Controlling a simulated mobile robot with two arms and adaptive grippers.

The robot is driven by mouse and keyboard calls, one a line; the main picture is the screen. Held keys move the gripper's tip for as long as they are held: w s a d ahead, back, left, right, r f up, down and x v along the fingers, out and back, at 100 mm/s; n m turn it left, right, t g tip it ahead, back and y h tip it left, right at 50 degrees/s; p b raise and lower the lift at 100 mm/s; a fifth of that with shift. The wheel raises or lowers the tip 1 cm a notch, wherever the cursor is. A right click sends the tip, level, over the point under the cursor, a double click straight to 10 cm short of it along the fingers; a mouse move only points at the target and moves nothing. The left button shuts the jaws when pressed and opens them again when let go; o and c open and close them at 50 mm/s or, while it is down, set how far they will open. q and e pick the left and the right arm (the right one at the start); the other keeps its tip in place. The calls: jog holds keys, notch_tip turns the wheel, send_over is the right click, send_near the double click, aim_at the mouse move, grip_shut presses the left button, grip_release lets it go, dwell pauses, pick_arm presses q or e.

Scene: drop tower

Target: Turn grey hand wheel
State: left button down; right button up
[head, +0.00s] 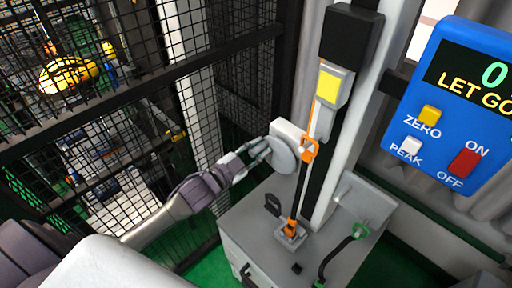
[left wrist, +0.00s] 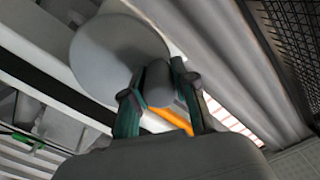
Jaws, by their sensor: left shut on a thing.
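The grey hand wheel (head: 281,155) is a round disc on a pale housing (head: 290,130) beside the tower column. My left gripper (head: 260,150) reaches it from the left, at the wheel's upper left side. In the left wrist view the wheel (left wrist: 118,55) is a large grey disc. A rounded grey knob (left wrist: 158,84) at its edge sits between the two teal fingers of my left gripper (left wrist: 160,98), which is shut on it. My right gripper is not in view.
An orange-ended strap or lever (head: 308,148) stands right of the wheel. A blue panel (head: 455,120) reads "LET GO". Black mesh fencing (head: 130,60) stands at left.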

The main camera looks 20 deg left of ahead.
aim_at(277, 145)
pick_arm(q)
jog(key=m, duration=0.1)
jog(key=d+r+m, duration=0.1)
jog(key=m, duration=0.2)
jog(key=shift+s+d+r+m+p, duration=0.2)
jog(key=shift+d+r+m+p, duration=0.05)
jog(key=shift+r+m+p, duration=0.15)
jog(key=shift+s+d+m, duration=0.2)
jog(key=shift+d+m, duration=0.25)
jog(key=shift+m, duration=0.7)
jog(key=shift+s+d+m, duration=0.15)
jog(key=shift+d+m, duration=0.3)
jog(key=shift+m, duration=0.7)
jog(key=c, duration=0.9)
grip_release()
jog(key=shift+d, duration=0.1)
jog(key=shift+s+f, duration=0.1)
jog(key=shift+s, duration=0.15)
jog(key=v, duration=1.1)
jog(key=shift+s, duration=0.3)
